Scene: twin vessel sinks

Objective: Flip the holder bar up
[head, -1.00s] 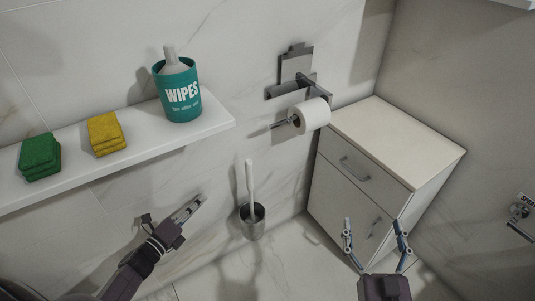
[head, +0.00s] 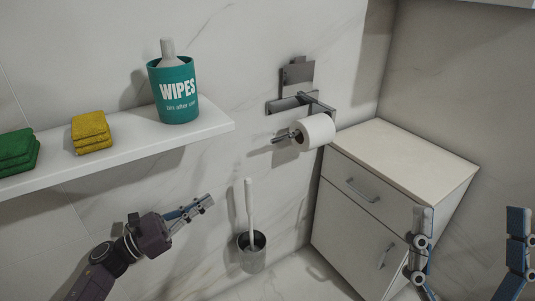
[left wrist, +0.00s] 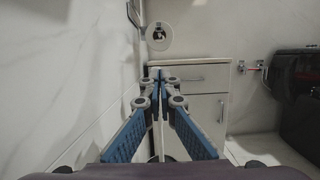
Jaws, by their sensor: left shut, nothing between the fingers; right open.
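The metal paper holder is fixed to the wall in the head view, with a backplate (head: 297,76) and an arm. Its holder bar (head: 282,137) sticks out to the left of a white paper roll (head: 315,131) that hangs on it. The bar looks roughly level. The roll's end also shows in the left wrist view (left wrist: 159,36). My left gripper (head: 208,201) is shut and empty, below and left of the bar and apart from it. Its closed fingertips show in the left wrist view (left wrist: 160,75), below the roll. My right gripper (head: 470,212) is open and empty, in front of the cabinet.
A white cabinet (head: 400,165) stands right of the holder. A toilet brush (head: 249,208) stands in a metal cup (head: 252,258) below it. A white shelf (head: 215,122) at left carries a wipes tub (head: 174,92), yellow sponges (head: 91,133) and green sponges (head: 18,151).

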